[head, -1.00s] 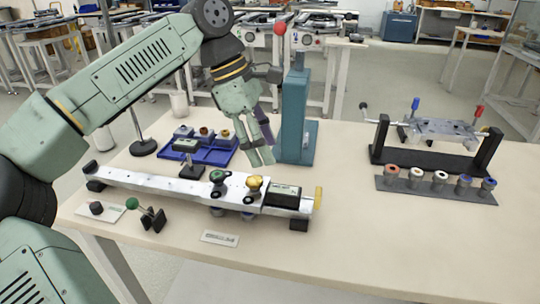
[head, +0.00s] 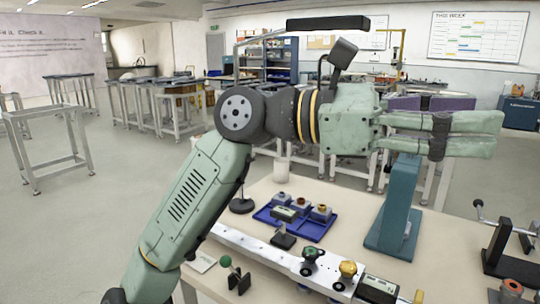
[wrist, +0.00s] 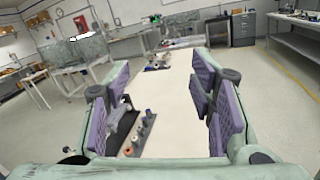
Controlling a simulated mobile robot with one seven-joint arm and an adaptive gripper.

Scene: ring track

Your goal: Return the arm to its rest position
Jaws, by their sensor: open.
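My gripper (head: 498,134) is raised above the bench and points to the right in the head view, in front of the upper part of the teal press column. In the wrist view my gripper (wrist: 160,100) shows its two purple-padded fingers spread apart with nothing between them. My arm bends up from the lower left, and the wrist is held about level. The fingers touch nothing that I can see.
Below stand a teal column (head: 394,212), a blue tray (head: 296,216) with small parts, and a silver rail (head: 270,256) with knobs. A black-framed fixture (head: 497,250) is at the right edge. The floor at left is clear around a bare table frame (head: 50,147).

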